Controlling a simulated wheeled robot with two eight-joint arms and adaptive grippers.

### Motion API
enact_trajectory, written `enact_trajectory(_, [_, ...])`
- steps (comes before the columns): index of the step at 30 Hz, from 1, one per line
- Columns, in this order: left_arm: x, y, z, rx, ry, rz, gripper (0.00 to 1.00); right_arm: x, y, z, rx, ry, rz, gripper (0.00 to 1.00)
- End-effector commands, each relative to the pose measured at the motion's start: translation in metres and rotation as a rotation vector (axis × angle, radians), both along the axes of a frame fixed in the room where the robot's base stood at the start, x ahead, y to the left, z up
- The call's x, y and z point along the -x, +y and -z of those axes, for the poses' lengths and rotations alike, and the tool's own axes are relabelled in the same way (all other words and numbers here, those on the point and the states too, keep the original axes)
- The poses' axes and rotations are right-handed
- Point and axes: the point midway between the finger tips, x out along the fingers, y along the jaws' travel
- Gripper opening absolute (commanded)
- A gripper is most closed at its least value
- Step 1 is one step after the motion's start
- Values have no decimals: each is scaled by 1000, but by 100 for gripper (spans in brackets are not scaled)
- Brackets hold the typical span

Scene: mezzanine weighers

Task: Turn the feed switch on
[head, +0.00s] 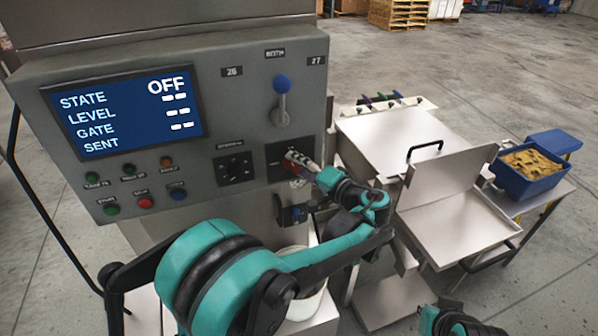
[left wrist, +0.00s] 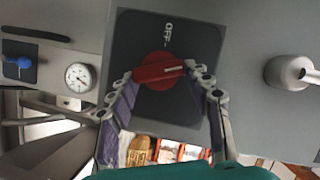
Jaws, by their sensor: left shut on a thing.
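The feed switch, a red rotary handle on a dark square plate, shows in the left wrist view (left wrist: 160,71) with the word OFF beside it. The handle lies nearly level across that picture, with a pale mark near its right end. My left gripper (left wrist: 163,76) is shut on this handle, with one finger at each end. In the head view my left gripper (head: 298,163) reaches the panel's lower right and hides most of the switch. The panel screen (head: 122,115) reads STATE OFF. Only a teal and black part of my right arm shows at the bottom right; its fingers are out of sight.
A blue-knobbed lever (head: 281,98) stands above the switch, a black dial (head: 236,168) to its left. Several small buttons sit under the screen. A steel machine with a black-handled cover (head: 440,160) and a blue bin (head: 532,170) stand to the right.

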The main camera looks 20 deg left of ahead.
Motion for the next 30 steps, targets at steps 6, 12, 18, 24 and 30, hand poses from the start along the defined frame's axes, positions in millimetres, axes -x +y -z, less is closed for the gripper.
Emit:
enact_trajectory(6, [-1,-1,5,-148,98,1,21,0,0,18,0,0,0,0])
enact_trajectory(12, [-1,-2,6,-250,168,2,21,0,0,27,0,0,0,0])
enact_trajectory(18, [-1,-2,6,-312,210,3,21,0,0,32,0,0,0,0])
enact_trajectory(24, [-1,-2,6,-337,228,3,21,0,0,34,0,0,0,0])
enact_trajectory(30, [-1,-1,6,-341,231,3,21,0,0,34,0,0,0,0])
